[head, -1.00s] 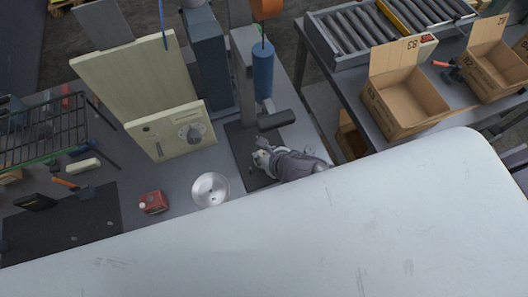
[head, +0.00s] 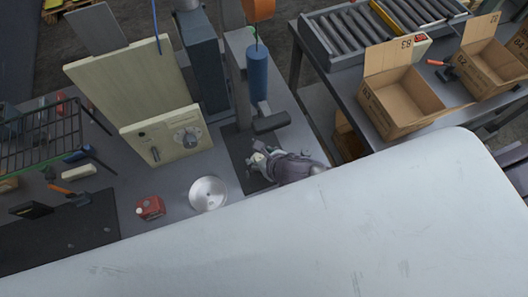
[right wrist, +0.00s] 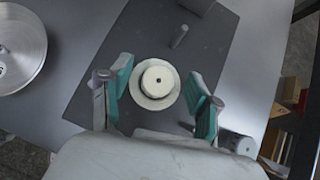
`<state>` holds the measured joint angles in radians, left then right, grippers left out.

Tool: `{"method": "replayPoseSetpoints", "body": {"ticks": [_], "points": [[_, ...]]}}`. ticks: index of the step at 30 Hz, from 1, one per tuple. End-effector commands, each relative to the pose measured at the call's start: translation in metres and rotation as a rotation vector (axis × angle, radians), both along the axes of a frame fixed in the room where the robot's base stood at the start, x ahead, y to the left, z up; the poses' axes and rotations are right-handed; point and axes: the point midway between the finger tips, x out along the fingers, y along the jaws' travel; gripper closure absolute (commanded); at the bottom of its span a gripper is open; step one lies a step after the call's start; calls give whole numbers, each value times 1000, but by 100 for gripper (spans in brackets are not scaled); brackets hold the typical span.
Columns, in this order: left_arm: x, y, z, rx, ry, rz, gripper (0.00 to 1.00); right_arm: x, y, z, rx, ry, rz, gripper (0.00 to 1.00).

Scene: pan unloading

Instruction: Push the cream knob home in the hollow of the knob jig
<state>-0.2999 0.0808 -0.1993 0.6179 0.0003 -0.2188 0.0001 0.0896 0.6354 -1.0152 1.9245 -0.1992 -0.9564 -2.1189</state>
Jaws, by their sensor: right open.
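In the right wrist view the cream knob (right wrist: 158,78), a round stepped piece with a small dark hole in its middle, sits over the dark mat (right wrist: 100,87). The open fingers of my right gripper (right wrist: 160,97), with teal pads, stand on either side of it, with a gap at each side. In the head view my right gripper (head: 258,160) is over the dark mat below the press-like stand, and it hides the knob there. I cannot make out the jig's hollow or how deep the knob sits. My left gripper is not in view.
A round metal lid or dish (head: 208,194) and a red box (head: 150,207) lie left of the mat. A cream panel with a dial (head: 165,138) stands behind. A dark post (right wrist: 180,37) rises beyond the knob. Cardboard boxes (head: 402,105) are on the right table.

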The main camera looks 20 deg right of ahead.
Motion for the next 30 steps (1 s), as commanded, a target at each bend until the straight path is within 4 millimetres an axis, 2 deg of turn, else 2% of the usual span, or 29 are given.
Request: {"method": "replayPoseSetpoints", "body": {"ticks": [5,12,18,23,30], "points": [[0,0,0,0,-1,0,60,-14,-3,16,1,0,2,38],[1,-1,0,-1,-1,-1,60,-47,-12,55,0,0,3,38],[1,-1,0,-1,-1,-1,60,-68,-18,79,-1,2,1,38],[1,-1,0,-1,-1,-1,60,-75,-19,87,0,2,1,38],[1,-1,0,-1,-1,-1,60,-76,-20,88,0,2,0,38]]}}
